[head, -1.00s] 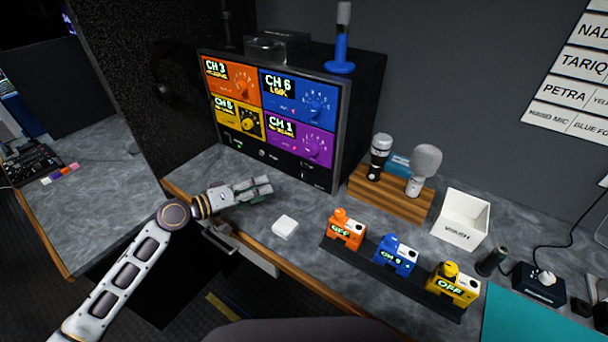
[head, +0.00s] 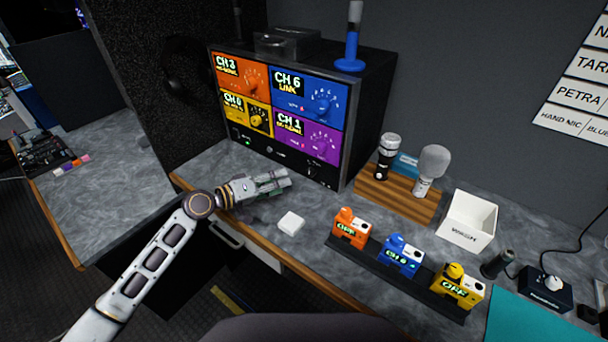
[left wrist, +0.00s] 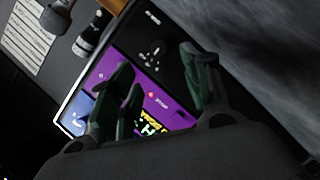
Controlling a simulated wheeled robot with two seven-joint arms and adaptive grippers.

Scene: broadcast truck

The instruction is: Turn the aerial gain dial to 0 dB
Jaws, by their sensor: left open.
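The receiver rack (head: 352,150) has four coloured channel panels and a black strip below them. A small black dial (head: 313,169) with marks around it sits at the right of that strip; I take it for the aerial gain dial, but its lettering is too small to read. It also shows in the left wrist view (left wrist: 154,54), beside the purple panel. My left gripper (head: 286,180) is open and empty, low in front of the rack. In the left wrist view its fingers (left wrist: 160,75) are apart, with the rack face beyond them. My right gripper is not in view.
A white block (head: 291,223) lies on the grey counter near my left gripper. A wooden microphone stand (head: 397,204) is right of the rack. Orange, blue and yellow packs (head: 402,255) stand in a black tray. A white box (head: 468,220) is farther right.

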